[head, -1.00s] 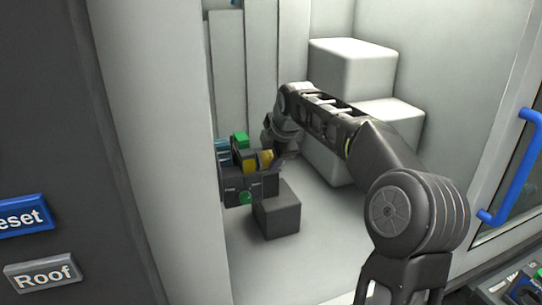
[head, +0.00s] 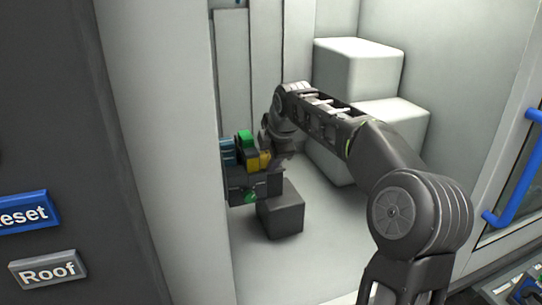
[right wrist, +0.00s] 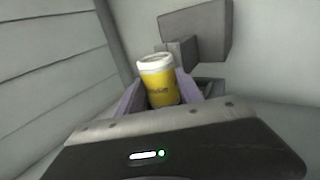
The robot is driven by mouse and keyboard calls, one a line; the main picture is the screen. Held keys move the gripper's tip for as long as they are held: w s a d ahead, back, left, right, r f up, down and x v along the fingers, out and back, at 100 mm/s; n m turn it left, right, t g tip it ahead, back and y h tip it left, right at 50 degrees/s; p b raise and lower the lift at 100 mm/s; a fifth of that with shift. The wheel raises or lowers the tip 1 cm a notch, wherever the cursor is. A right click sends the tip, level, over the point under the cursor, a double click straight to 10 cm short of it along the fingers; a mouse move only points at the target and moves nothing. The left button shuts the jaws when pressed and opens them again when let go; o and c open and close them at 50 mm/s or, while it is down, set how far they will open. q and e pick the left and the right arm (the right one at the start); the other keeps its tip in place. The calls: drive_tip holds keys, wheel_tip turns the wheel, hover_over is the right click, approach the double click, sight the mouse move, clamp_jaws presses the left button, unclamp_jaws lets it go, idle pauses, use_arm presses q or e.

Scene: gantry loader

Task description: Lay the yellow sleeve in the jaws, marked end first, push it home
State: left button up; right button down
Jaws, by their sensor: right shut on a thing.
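The yellow sleeve (right wrist: 160,88) lies between the two pale fingers of my right gripper (right wrist: 158,95), which is shut on it. It has a white far end and small dark lettering on its yellow side. Dark grey blocks, which look like the jaws (right wrist: 181,53), stand just beyond that white end; I cannot tell whether they touch. In the head view yellow shows (head: 265,160) at my right gripper (head: 271,155), beside the dark jaw unit (head: 240,184). The wrist hides part of this spot. My left gripper is out of view.
The jaw unit carries a green part (head: 244,138), a blue part (head: 227,151) and a green button. A dark grey block (head: 282,215) stands in front. Pale boxes (head: 358,68) stack behind my arm. A pale wall (head: 165,150) borders the left; floor is free at centre right.

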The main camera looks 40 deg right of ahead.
drive_tip(key=shift+w+a, duration=0.3)
drive_tip(key=shift+a, duration=0.55)
drive_tip(key=c, duration=1)
unclamp_jaws()
drive_tip(key=shift+c, duration=0.2)
drive_tip(key=o, duration=0.4)
drive_tip(key=shift+a, duration=0.1)
drive_tip(key=shift+c, duration=0.2)
drive_tip(key=shift+f, duration=0.1)
drive_tip(key=shift+s, duration=0.1)
drive_tip(key=d+v, duration=0.1)
drive_tip(key=v, duration=0.6)
drive_tip(key=shift+s+a+r+b, duration=0.15)
drive_tip(key=shift+a+r+b, duration=0.25)
drive_tip(key=shift+a+r, duration=0.05)
drive_tip(key=shift+r, duration=0.15)
